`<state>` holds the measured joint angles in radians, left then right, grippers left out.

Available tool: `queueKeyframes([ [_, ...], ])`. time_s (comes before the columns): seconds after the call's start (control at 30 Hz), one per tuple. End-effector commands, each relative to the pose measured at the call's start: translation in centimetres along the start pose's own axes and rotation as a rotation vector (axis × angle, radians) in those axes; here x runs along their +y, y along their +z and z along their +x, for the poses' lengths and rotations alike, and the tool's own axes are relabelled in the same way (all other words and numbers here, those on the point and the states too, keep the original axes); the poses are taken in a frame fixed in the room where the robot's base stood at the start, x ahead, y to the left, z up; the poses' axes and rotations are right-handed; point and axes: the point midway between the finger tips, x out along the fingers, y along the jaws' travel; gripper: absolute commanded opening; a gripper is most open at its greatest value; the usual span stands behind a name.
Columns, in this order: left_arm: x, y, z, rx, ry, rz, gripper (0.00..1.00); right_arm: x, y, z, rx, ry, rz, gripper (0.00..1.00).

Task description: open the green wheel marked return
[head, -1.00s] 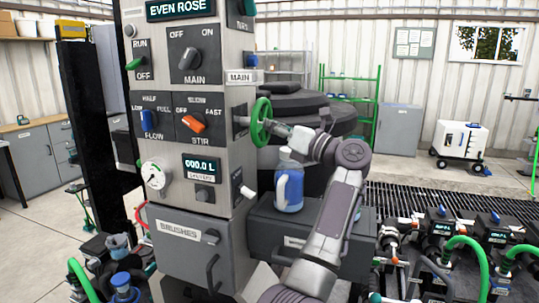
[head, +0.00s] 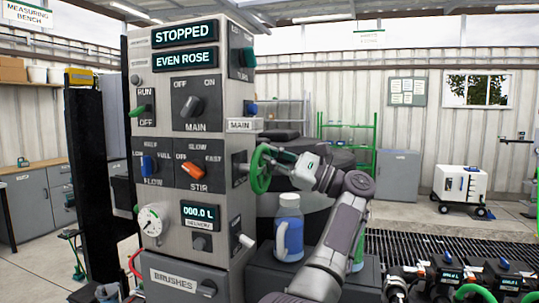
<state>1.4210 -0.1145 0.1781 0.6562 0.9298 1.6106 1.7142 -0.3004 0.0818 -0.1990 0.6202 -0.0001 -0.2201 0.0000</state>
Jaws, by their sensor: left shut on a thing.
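A green wheel (head: 260,170) stands out from the right side of the grey control column (head: 222,118), seen nearly edge-on in the head view. My left gripper (head: 272,158) is at the upper right of the wheel and is shut on its rim. The fingers partly cover the rim where they meet it. No mark reading "return" can be read on or beside the wheel from this angle. My right gripper is not in view.
A blue-and-white jug (head: 289,228) stands below the wheel. Hoses and pump units (head: 450,280) crowd the lower right. A white wheeled box (head: 461,188) stands farther back.

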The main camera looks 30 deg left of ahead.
Motion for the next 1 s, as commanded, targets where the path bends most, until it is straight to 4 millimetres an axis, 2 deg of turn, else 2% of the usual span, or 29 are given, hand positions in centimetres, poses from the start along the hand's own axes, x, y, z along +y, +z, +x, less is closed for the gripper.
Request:
queueKeyframes([
  [0.03,-0.2,0.4,0.3,-0.007,0.014,-0.039,0.0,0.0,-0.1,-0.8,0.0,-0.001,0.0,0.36],
  [0.5,0.2,2.4,0.8,-0.094,0.138,-0.458,0.0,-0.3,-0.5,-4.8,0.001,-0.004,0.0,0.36],
  [1.0,1.2,3.5,0.9,-0.163,0.236,-0.796,0.0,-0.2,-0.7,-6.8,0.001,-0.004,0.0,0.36],
])
